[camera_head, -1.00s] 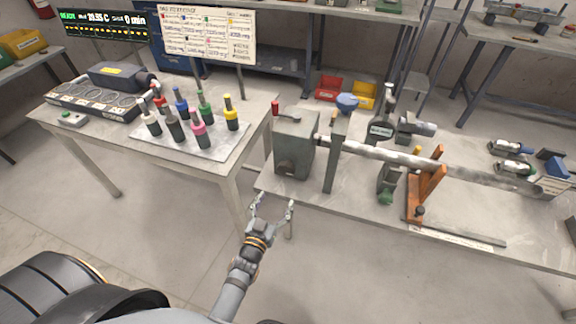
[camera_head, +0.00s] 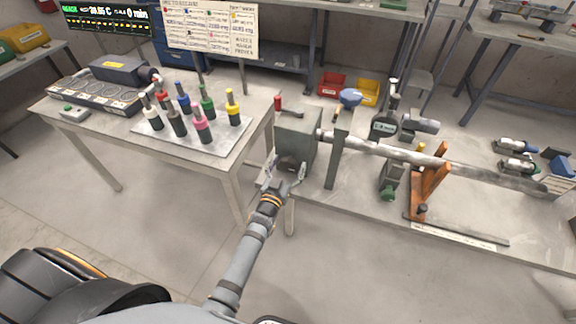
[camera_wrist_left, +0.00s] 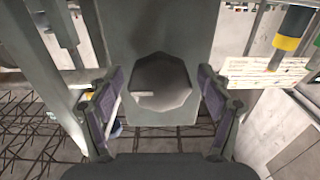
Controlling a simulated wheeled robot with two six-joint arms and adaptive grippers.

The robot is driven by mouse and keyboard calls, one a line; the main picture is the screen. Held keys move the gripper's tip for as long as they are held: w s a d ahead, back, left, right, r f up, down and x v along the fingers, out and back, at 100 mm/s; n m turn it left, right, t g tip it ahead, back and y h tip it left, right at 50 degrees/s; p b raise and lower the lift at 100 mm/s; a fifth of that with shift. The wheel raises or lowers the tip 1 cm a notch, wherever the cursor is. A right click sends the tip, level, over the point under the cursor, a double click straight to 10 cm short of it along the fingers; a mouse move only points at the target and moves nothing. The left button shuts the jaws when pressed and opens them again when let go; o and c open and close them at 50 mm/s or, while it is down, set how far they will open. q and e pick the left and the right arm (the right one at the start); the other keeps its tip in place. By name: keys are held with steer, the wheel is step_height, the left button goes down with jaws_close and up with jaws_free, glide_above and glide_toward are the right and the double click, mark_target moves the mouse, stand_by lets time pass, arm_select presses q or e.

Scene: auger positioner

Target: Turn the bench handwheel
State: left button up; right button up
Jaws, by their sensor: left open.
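The handwheel shows in the left wrist view as a grey, many-sided knob (camera_wrist_left: 161,83) on the face of a grey-green metal block. The block (camera_head: 298,137) stands at the left end of the long bench in the head view, where my gripper partly covers the knob. My left gripper (camera_head: 285,170) is open in front of the block. In the left wrist view its two fingers stand on either side of the knob, with visible gaps; whether they reach around it I cannot tell. My right gripper is not in view.
A red-handled lever (camera_head: 279,104) rises by the block. A long auger shaft (camera_head: 390,150) runs right from it past an orange stand (camera_head: 428,185). The left table (camera_head: 75,118) holds several coloured bottles. Open floor lies in front of the bench.

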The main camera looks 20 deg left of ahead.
arm_select(q)
steer(key=c, duration=1.2)
steer(key=shift+o, duration=0.2)
steer(key=shift+m, duration=0.3)
steer(key=m+b, duration=0.1)
steer(key=m, duration=0.4)
steer(key=shift+f+m, duration=0.1)
steer(key=shift+m, duration=0.2)
steer(key=m+b, duration=0.1)
steer(key=m, duration=0.4)
steer(key=shift+b, duration=0.3)
steer(key=shift+m, duration=0.4)
steer(key=o, duration=1.2)
steer(key=shift+c, duration=0.2)
